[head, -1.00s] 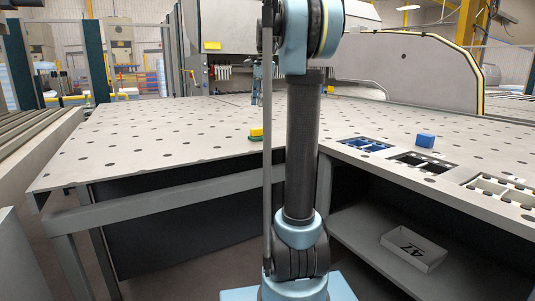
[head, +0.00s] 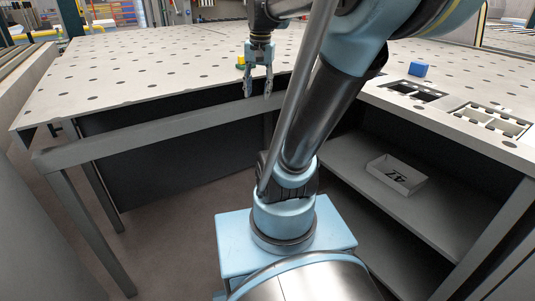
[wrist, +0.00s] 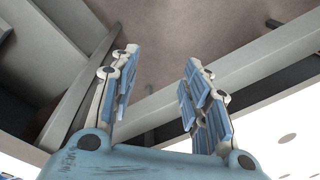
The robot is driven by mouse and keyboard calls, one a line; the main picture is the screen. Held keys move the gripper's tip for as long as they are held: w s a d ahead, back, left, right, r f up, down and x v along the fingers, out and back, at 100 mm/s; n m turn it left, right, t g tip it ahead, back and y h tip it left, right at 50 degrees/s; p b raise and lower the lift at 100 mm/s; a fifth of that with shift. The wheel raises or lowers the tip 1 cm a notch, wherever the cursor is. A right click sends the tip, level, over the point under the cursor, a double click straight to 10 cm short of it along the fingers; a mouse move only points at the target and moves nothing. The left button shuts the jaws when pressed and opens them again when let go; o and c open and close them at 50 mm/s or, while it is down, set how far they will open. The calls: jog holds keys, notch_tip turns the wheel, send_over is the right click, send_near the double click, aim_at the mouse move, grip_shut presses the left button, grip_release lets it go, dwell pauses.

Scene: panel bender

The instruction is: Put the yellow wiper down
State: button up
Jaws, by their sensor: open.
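The yellow wiper (head: 241,60), a small yellow block with a green lower part, rests on the perforated table (head: 110,75) near its front edge in the head view. My gripper (head: 257,92) hangs fingers down just in front of the table edge, to the right of the wiper and apart from it. It is open and empty. In the wrist view my gripper's two fingers (wrist: 155,95) stand apart with nothing between them, over a grey frame bar and the floor. The wiper is not in the wrist view.
A blue block (head: 418,69) lies on the right part of the table by the inset trays (head: 490,122). A grey frame rail (head: 150,128) runs below the table's front edge.

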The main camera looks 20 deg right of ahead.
jog(key=s+f+n, duration=0.2)
jog(key=s+f, duration=0.4)
jog(key=f, duration=0.3)
jog(key=s+f+n+t, duration=0.1)
jog(key=s+f+n, duration=0.2)
jog(key=s+f, duration=0.3)
notch_tip(320, 180, down, 3)
jog(key=shift+s+d+r+n, duration=0.1)
jog(key=shift+s+d+n, duration=0.05)
jog(key=shift+s+n, duration=0.15)
jog(key=shift+w+f, duration=0.2)
jog(key=shift+w, duration=0.3)
jog(key=shift+o, duration=0.2)
